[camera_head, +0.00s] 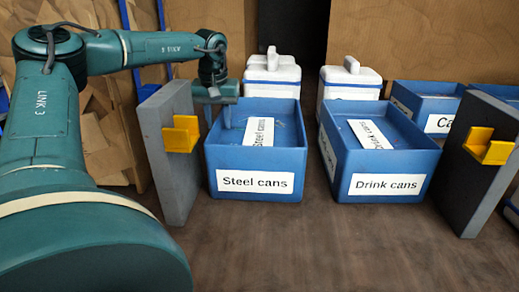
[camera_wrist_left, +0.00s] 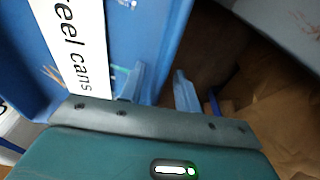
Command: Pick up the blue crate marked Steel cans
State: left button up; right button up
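The blue crate marked Steel cans (camera_head: 228,160) stands on the brown surface left of the middle, with a white label on its front and another inside. In the left wrist view, the crate (camera_wrist_left: 165,30) fills the upper left. My left gripper (camera_head: 217,116) points down at the crate's left wall. In the left wrist view, the left gripper (camera_wrist_left: 160,86) has one finger inside the crate and the other outside, with the wall between. The fingers stand apart, with a visible gap beside the outer one. My right gripper is not in view.
The Drink cans crate (camera_head: 390,163) stands close on the right. A grey panel with a yellow block (camera_head: 170,170) stands just left of the Steel cans crate; another grey panel (camera_head: 470,190) stands far right. White lidded boxes (camera_head: 272,78) stand behind. The front surface is clear.

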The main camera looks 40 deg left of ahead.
pick_arm(q)
grip_shut()
dwell(1.2)
jog(key=shift+w+r, duration=0.15)
jog(key=shift+r, duration=0.05)
